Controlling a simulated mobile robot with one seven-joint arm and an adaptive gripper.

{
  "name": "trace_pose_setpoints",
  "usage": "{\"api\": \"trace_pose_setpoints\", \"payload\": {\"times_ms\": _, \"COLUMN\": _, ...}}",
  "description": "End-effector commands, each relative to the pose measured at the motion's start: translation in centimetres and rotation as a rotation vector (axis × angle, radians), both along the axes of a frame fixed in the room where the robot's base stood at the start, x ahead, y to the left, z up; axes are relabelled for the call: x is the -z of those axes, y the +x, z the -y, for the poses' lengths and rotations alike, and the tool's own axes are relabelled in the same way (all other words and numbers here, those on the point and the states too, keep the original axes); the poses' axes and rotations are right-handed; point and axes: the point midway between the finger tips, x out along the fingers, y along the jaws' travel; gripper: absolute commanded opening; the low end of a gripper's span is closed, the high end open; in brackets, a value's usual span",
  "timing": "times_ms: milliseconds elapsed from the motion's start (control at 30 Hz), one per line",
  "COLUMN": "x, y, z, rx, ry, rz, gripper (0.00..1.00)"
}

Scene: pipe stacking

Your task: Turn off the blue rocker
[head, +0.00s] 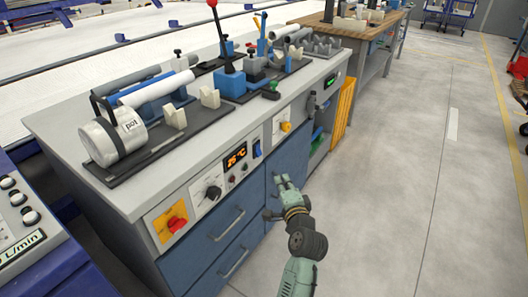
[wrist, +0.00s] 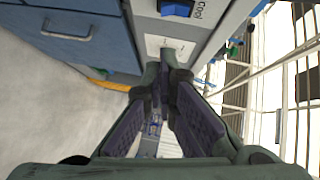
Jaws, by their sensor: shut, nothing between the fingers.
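The blue rocker (head: 257,148) sits on the front control panel of the workbench, just right of the orange-lit display. In the wrist view the rocker (wrist: 177,8) is at the top edge, partly cut off, with the label "Cool" beside it. My gripper (head: 281,180) is in front of the bench's blue front, right of and below the rocker in the head view. In the wrist view my gripper (wrist: 165,75) has its fingers together, with nothing seen between them. The fingers point toward the panel and appear apart from the rocker. Its on or off position is too small to tell.
A blue drawer (head: 226,225) with a protruding handle lies below. The floor (head: 400,190) to the right is clear.

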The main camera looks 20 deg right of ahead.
Motion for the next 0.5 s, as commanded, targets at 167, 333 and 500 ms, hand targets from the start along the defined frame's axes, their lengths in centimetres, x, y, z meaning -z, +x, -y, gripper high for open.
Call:
{"api": "trace_pose_setpoints", "payload": {"times_ms": 167, "x": 0.45, "y": -0.36, "z": 0.5, "rx": 0.008, "ry": 0.013, "rz": -0.008, "gripper": 0.0}}
{"api": "trace_pose_setpoints", "payload": {"times_ms": 333, "x": 0.45, "y": -0.35, "z": 0.5, "rx": 0.008, "ry": 0.012, "rz": -0.008, "gripper": 0.0}}
{"api": "trace_pose_setpoints", "payload": {"times_ms": 500, "x": 0.43, "y": -0.21, "z": 0.49, "rx": 0.008, "ry": 0.012, "rz": -0.007, "gripper": 0.0}}
